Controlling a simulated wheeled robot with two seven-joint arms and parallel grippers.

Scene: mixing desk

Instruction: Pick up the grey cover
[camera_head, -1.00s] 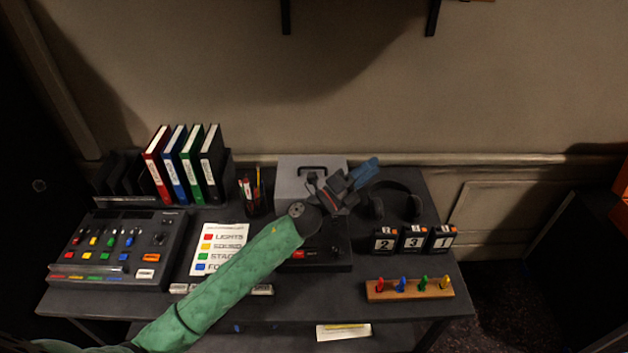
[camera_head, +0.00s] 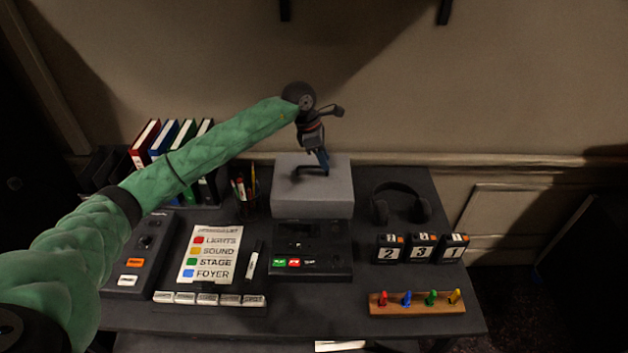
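The grey cover (camera_head: 288,194) is a box shape with a dark handle (camera_head: 301,172) on top. It stands upright at the back of the desk, behind a black device (camera_head: 338,262). My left arm reaches in from the left, and my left gripper (camera_head: 322,163) points down at the handle from above. My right gripper is not in view.
Black headphones (camera_head: 412,204) lie right of the cover. A pen cup (camera_head: 246,206) stands left of it, near several binders (camera_head: 143,146). Number blocks (camera_head: 422,247) and a wooden peg strip (camera_head: 418,308) are at the right. A label sheet (camera_head: 209,255) lies at the left.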

